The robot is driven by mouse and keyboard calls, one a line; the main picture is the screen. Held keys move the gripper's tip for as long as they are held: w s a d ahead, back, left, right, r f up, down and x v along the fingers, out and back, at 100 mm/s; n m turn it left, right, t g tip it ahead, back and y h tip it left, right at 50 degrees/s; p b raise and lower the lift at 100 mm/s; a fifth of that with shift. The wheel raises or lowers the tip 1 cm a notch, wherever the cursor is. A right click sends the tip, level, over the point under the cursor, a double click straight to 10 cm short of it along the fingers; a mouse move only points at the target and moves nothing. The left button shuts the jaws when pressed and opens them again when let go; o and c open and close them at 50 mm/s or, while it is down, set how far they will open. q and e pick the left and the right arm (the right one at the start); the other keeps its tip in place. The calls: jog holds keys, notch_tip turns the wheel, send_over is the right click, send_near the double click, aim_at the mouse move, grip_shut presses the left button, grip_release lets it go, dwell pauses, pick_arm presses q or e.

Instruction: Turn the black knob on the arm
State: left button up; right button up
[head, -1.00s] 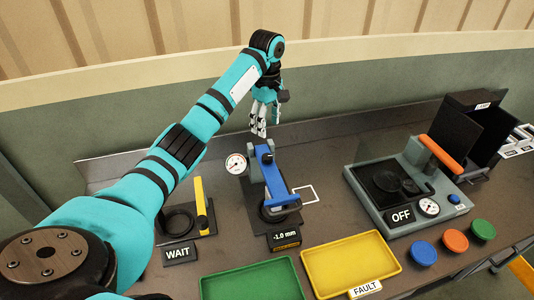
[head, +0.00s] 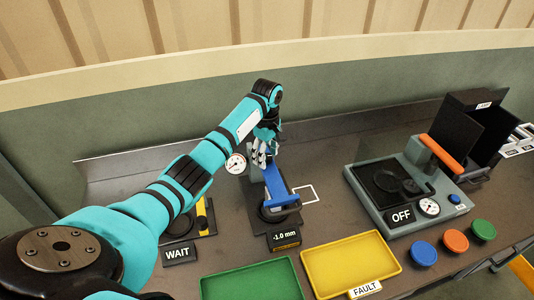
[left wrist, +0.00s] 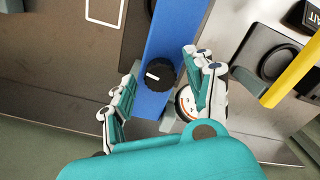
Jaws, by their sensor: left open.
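The black knob (left wrist: 160,74) sits on the blue arm (left wrist: 177,32) and bears a white mark in the left wrist view. In the head view the blue arm (head: 275,184) shows on its stand, but my gripper hides the knob. My left gripper (head: 266,158) is over the back end of the blue arm. In the left wrist view its open fingers (left wrist: 164,88) stand on either side of the knob, apart from it. I cannot tell the height of the fingertips over the arm. My right gripper is not in view.
A round gauge (head: 236,163) stands left of the blue arm. A yellow lever (head: 202,212) is further left. Green (head: 252,279) and yellow (head: 350,262) trays lie in front. A grey machine marked OFF (head: 405,190) stands at right.

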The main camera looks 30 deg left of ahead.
pick_arm(q)
grip_shut()
dwell(0.3)
jog(key=m, duration=0.4)
jog(key=shift+m, duration=0.4)
jog(key=m, duration=0.4)
jog(key=shift+m, duration=0.3)
jog(key=m, duration=0.4)
jog(key=shift+m, duration=2.1)
